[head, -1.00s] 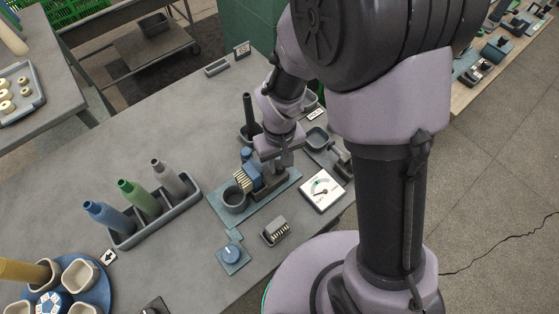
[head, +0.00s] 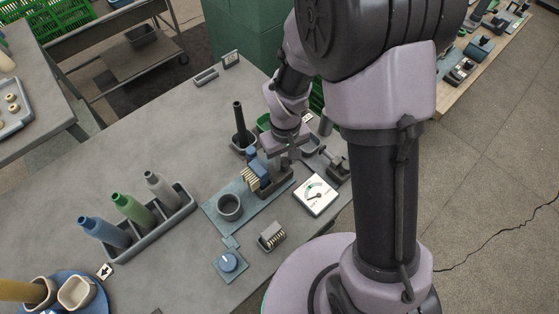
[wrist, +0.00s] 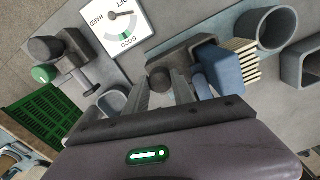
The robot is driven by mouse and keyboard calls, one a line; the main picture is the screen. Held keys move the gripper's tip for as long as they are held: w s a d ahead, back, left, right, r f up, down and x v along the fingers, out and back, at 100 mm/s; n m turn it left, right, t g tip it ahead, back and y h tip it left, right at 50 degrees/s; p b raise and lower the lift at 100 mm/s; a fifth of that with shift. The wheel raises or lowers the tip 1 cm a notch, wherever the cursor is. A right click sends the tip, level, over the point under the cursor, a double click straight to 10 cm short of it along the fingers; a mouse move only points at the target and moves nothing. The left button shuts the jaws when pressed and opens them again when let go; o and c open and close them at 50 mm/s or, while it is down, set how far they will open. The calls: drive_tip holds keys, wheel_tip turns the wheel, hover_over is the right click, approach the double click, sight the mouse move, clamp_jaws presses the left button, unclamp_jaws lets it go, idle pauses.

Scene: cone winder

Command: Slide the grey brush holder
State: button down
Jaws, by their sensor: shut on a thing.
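The dark grey brush holder (head: 268,186) sits on a blue-grey plate (head: 210,219) and carries a blue block with a brush of pale bristles (head: 249,178). In the wrist view the holder (wrist: 188,53) shows beside the blue block (wrist: 222,72), and the bristles (wrist: 246,60) face the round cup (wrist: 262,29). My gripper (head: 274,163) reaches down onto the holder. In the wrist view its fingers (wrist: 163,88) are shut at the holder's rounded dark end, and the exact contact is partly hidden. The cup (head: 229,207) stands apart from the bristles.
A white dial gauge (head: 315,194) lies close by the holder. A blue knob (head: 229,261) and a small bristled block (head: 272,236) are in front. A tray with blue, green and grey cones (head: 160,227) stands left. A dark spindle (head: 239,121) rises behind.

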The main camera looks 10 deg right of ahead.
drive_tip(key=shift+w, duration=0.15)
drive_tip(key=c, duration=1.3)
unclamp_jaws()
drive_tip(key=shift+d, duration=0.1)
drive_tip(key=shift+o, duration=1.2)
drive_tip(key=shift+d, duration=0.15)
wheel_tip(320, 180, up, 18)
drive_tip(key=p, duration=0.7)
drive_tip(key=shift+f, duration=0.25)
